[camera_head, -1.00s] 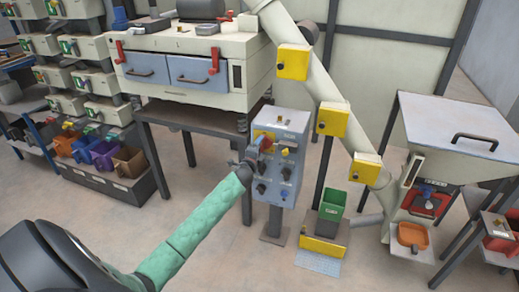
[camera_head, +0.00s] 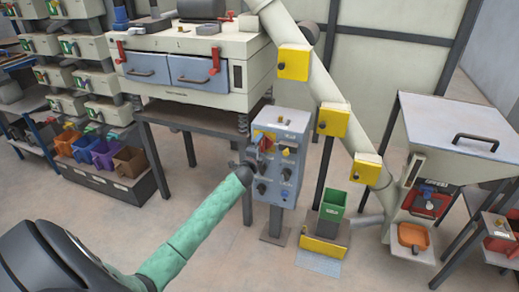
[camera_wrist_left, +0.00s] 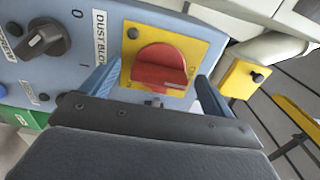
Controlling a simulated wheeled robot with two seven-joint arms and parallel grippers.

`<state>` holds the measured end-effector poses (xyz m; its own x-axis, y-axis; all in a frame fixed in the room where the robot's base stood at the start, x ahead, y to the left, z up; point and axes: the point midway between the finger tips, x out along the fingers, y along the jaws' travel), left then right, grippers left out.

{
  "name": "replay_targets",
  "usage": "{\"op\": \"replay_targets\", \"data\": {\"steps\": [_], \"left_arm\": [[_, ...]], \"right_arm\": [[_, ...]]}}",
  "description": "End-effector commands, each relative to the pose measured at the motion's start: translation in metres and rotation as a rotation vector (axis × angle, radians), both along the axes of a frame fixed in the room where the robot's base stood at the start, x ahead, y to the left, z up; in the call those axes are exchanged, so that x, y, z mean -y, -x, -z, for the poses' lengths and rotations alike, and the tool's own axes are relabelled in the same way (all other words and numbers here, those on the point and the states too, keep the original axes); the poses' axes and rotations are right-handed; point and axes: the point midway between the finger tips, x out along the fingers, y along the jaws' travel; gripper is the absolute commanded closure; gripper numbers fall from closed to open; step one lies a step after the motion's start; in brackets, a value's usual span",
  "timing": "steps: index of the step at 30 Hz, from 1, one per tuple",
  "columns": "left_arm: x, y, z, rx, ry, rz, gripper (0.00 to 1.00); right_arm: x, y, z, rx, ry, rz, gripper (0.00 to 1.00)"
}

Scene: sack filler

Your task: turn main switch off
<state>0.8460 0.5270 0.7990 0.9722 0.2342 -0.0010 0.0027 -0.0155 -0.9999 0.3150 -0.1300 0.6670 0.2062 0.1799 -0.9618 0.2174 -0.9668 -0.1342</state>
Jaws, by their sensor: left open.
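The main switch is a red rotary knob on a yellow plate (camera_wrist_left: 185,45), mounted on the blue-grey control panel (camera_head: 287,150). In the left wrist view the red knob (camera_wrist_left: 158,68) sits between the two blue fingers of my left gripper (camera_wrist_left: 157,80). The fingers are open, one on each side of the yellow plate, with gaps to the knob. In the head view my left gripper (camera_head: 256,157) is at the panel's left side and partly hides the switch. My right gripper is not in view.
A black selector knob (camera_wrist_left: 42,42) with 0 and I marks is left of the switch. Yellow boxes (camera_head: 293,62) hang along a sloping pipe right of the panel. A sieve machine (camera_head: 190,70) stands behind.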

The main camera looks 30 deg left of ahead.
Motion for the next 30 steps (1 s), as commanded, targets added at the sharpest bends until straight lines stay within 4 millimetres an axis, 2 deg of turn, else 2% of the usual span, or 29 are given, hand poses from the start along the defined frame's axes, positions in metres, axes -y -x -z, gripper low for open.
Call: {"op": "replay_targets", "data": {"steps": [7,15,21,30], "left_arm": [[0.003,0.011,0.001,0.0,-0.001,0.001,0.13],[0.011,0.048,0.002,-0.001,-0.001,0.0,0.13],[0.016,0.068,0.002,0.0,0.0,0.0,0.13],[0.018,0.076,0.001,-0.001,0.0,-0.001,0.13]], "right_arm": [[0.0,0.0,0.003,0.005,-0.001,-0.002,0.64],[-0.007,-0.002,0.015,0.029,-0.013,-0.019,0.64],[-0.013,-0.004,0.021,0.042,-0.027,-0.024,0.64],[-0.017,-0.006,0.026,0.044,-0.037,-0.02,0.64]]}}
